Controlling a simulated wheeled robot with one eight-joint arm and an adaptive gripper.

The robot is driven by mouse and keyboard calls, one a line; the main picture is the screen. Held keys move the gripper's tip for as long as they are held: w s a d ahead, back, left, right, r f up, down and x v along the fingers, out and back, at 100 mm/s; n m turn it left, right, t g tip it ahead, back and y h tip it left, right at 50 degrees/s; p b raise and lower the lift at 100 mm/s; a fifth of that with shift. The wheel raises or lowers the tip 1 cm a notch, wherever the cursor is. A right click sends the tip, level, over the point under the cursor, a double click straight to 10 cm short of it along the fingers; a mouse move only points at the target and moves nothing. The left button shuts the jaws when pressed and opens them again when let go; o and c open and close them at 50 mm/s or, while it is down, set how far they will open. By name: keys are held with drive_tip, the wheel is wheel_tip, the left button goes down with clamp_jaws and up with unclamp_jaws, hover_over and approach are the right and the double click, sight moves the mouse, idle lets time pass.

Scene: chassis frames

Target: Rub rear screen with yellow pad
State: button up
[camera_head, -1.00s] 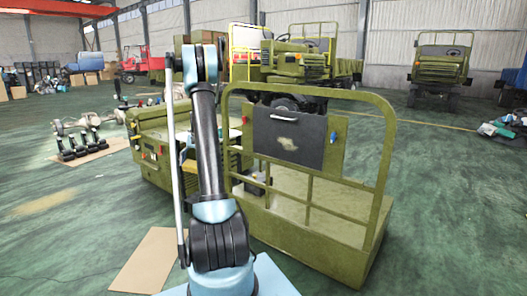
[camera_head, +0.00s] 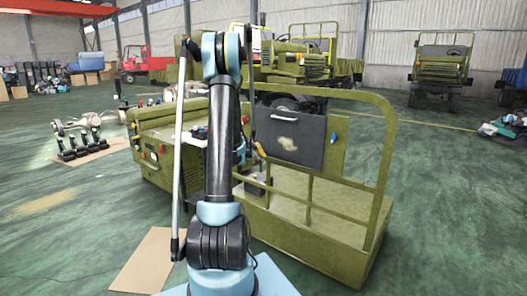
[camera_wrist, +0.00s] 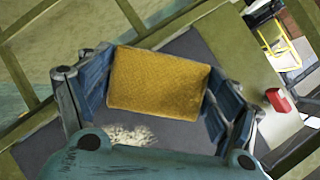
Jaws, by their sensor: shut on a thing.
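The rear screen (camera_head: 305,150) is a dark flat panel on the green railed frame, with a pale smudge (camera_head: 285,143) on its left half. In the wrist view the dark screen (camera_wrist: 60,143) lies beyond the pad, and the smudge (camera_wrist: 130,134) shows just below it. My gripper (camera_wrist: 158,86) is shut on the yellow pad (camera_wrist: 158,83), a blue finger at each side. In the head view the yellow pad (camera_head: 261,150) is a small spot at the screen's left edge. I cannot tell whether pad and screen touch.
Green rails (camera_head: 385,170) surround the screen, above a low platform (camera_head: 310,235). A red block (camera_wrist: 278,100) sits beside the screen in the wrist view. A green machine body (camera_head: 165,135) stands at left. Open floor (camera_head: 450,220) lies to the right.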

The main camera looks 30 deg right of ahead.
sight(264, 157)
drive_tip(key=s+d+r, duration=0.1)
drive_tip(key=s+d+r+h, duration=0.1)
drive_tip(key=s, duration=0.1)
drive_tip(key=s+d+r+t+h, duration=0.1)
drive_tip(key=s+r, duration=0.1)
drive_tip(key=shift+d, duration=0.15)
drive_tip(key=shift+w+d, duration=0.4)
drive_tip(key=shift+d, duration=0.5)
drive_tip(key=shift+w+d, duration=0.35)
drive_tip(key=shift+d, duration=0.5)
drive_tip(key=shift+w+d, duration=0.4)
drive_tip(key=shift+d, duration=0.5)
drive_tip(key=shift+w+d, duration=0.35)
drive_tip(key=shift+d, duration=0.55)
drive_tip(key=shift+s, duration=0.1)
drive_tip(key=shift+s+d, duration=0.3)
drive_tip(key=shift+s, duration=0.45)
drive_tip(key=shift+s+d, duration=0.25)
drive_tip(key=shift+s, duration=0.5)
drive_tip(key=shift+s+d, duration=0.7)
drive_tip(key=shift+s, duration=0.85)
drive_tip(key=shift+s+d, duration=0.75)
drive_tip(key=shift+s, duration=0.8)
drive_tip(key=shift+s+d, duration=0.7)
drive_tip(key=shift+s, duration=0.85)
drive_tip(key=shift+w+a, duration=0.1)
